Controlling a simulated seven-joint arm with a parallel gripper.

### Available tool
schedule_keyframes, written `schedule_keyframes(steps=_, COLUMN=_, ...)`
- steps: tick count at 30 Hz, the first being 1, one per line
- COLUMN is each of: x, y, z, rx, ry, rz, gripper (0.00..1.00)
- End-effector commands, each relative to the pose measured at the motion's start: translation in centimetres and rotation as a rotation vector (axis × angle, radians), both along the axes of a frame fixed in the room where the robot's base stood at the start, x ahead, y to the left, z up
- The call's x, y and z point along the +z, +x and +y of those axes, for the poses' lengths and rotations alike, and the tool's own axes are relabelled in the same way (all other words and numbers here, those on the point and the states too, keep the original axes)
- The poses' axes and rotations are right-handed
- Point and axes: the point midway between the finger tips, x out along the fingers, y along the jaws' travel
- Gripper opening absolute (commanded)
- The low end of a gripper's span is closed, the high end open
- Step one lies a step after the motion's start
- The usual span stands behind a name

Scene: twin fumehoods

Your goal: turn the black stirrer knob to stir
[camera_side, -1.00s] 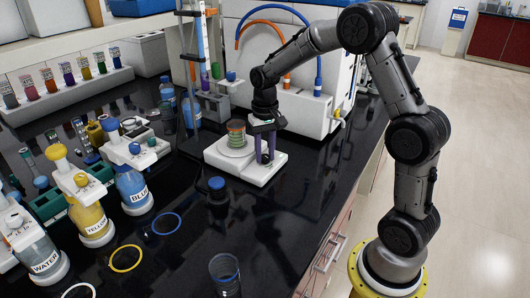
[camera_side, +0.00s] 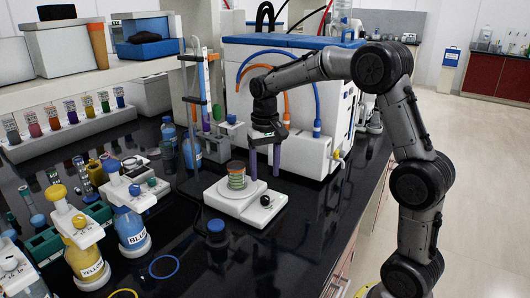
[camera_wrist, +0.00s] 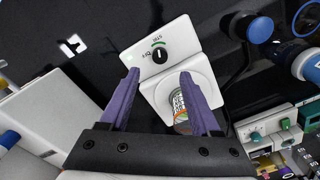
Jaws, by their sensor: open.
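The white stirrer (camera_side: 224,203) stands on the black bench. Its black knob (camera_side: 265,200) is at the front right corner of the base. In the wrist view the knob (camera_wrist: 159,54) shows a white mark that appears to line up with the green arc by the STIR label; an OFF label is beside it. A small banded glass vessel (camera_side: 236,176) with green contents stands on the stirrer plate. My gripper (camera_side: 265,177) is open, its purple fingers pointing down, above the knob and apart from it. In the wrist view the fingertips (camera_wrist: 158,74) lie on either side below the knob.
Bottles labelled BLUE (camera_side: 131,232) and YELLOW (camera_side: 84,258) are at the left. A white machine with tubes (camera_side: 300,125) is behind my gripper. The bench right of the stirrer is clear.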

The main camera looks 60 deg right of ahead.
Motion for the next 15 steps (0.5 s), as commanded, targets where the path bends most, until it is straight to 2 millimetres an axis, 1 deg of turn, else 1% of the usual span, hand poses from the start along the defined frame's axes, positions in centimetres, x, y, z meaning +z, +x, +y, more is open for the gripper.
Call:
schedule_keyframes(steps=1, x=1.2, y=0.1, z=0.0, rx=0.0, ry=-0.002, rz=-0.006, gripper=0.64)
schedule_keyframes(steps=6, x=4.0, y=0.1, z=0.0, rx=0.0, ry=-0.001, rz=-0.004, gripper=0.64)
schedule_keyframes(steps=10, x=5.2, y=0.0, z=0.0, rx=0.0, ry=0.0, rz=-0.002, gripper=0.64)
schedule_keyframes(steps=15, x=5.8, y=0.0, z=0.0, rx=0.0, ry=-0.001, rz=-0.001, gripper=0.64)
